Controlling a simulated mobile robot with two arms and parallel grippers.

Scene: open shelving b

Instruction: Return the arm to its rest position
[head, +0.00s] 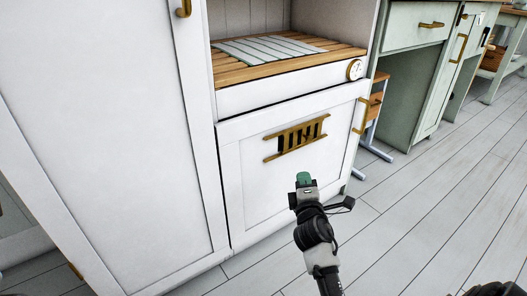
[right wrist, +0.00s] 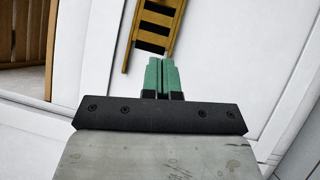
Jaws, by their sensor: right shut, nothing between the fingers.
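My right gripper (head: 303,180) is in front of the white lower cabinet door (head: 250,186), apart from the brass ladder-shaped piece (head: 296,138) on it as far as I can tell. In the right wrist view, its two green fingers (right wrist: 161,75) are together with nothing between them. The brass piece (right wrist: 154,28) shows just beyond the fingertips there. My right arm reaches up from the bottom of the head view. My left gripper is not in view.
A shelf with a wooden slatted surface (head: 240,73) and a striped cloth (head: 268,48) is above the door. A tall white cabinet (head: 100,120) stands at left. A green desk (head: 412,27) stands at back right. The plank floor (head: 440,205) at right is clear.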

